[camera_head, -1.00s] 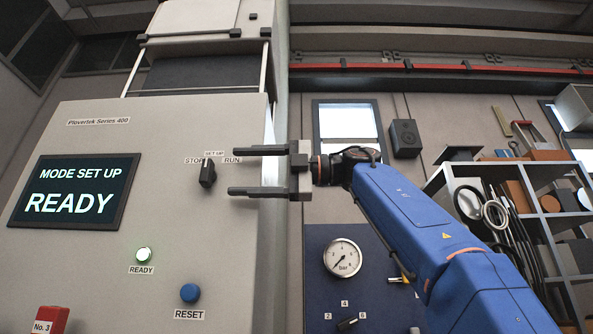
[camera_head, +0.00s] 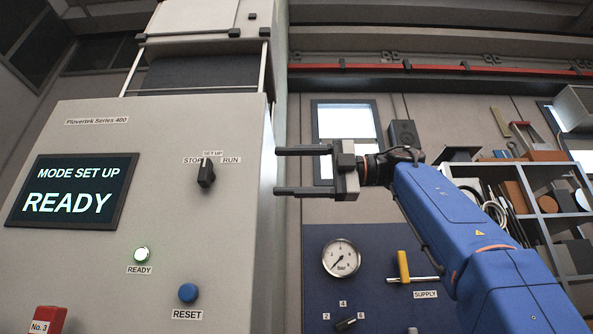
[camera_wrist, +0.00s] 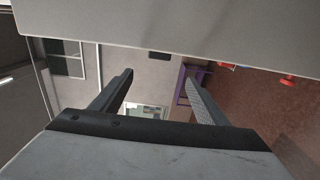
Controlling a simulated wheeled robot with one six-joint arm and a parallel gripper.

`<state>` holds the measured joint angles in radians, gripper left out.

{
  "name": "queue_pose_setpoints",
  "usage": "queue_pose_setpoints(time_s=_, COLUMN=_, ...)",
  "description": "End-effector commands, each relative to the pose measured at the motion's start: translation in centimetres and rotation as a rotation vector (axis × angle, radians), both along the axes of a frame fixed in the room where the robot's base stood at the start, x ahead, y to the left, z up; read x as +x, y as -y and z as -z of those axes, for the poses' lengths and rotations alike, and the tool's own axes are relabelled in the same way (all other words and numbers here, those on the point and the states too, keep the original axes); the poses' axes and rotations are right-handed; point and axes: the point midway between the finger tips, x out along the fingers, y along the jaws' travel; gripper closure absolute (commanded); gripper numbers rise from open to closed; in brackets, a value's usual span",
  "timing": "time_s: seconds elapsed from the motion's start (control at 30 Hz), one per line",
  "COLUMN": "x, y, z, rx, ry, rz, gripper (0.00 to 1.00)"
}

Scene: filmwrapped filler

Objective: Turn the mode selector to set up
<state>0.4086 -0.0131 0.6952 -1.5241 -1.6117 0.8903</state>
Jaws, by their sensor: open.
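The mode selector (camera_head: 206,174) is a black knob on the machine's pale front panel, with STOP at its left, SET UP above it and RUN at its right. It stands nearly upright, under the SET UP label (camera_head: 213,154). The display (camera_head: 72,190) reads MODE SET UP, READY. My gripper (camera_head: 276,171) is open and empty, to the right of the knob and apart from it, just past the panel's right edge. In the wrist view both fingers (camera_wrist: 158,80) are spread with nothing between them, and the knob is not seen.
A red No. 3 box (camera_head: 48,319) is at lower left. A blue board with a gauge (camera_head: 341,258) and yellow supply handle (camera_head: 403,267) stands behind my arm.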

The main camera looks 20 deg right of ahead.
Motion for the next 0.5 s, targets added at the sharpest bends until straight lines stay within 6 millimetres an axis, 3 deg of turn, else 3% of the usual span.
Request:
queue_pose_setpoints(time_s=0.2, x=-0.4, y=1.2, z=0.0, rx=0.000, ry=0.000, rz=0.001, gripper=0.32)
queue_pose_setpoints(time_s=0.5, x=-0.5, y=1.5, z=0.0, rx=0.000, ry=0.000, rz=0.000, gripper=0.32)
